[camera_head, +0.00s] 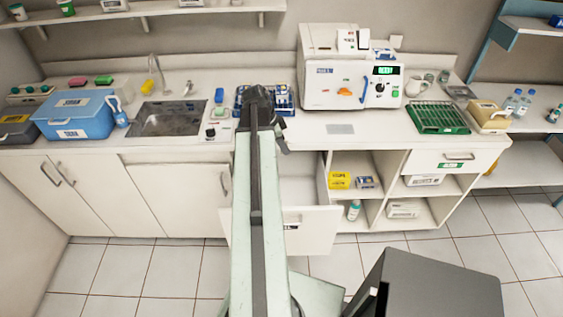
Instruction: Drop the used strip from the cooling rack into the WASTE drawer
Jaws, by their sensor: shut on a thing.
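The green cooling rack (440,117) stands on the worktop at the right. I cannot make out a separate strip on it. A white drawer (313,228) under the worktop is pulled open, just right of my arm. Its label is partly covered and too small to read, so I cannot confirm it is the WASTE drawer. My gripper (283,140) is a small dark shape at the far end of my arm, at the worktop's front edge, above and behind the drawer front. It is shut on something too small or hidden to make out. My arm hides the drawer's left part.
A white machine (350,82) stands behind, with a blue tray (243,108) left of it. A sink (168,118) and blue box (75,115) are at the left. Open shelves (380,190) adjoin the drawer. A dark grey box-shaped thing (440,285) fills the lower right. Tiled floor is clear at left.

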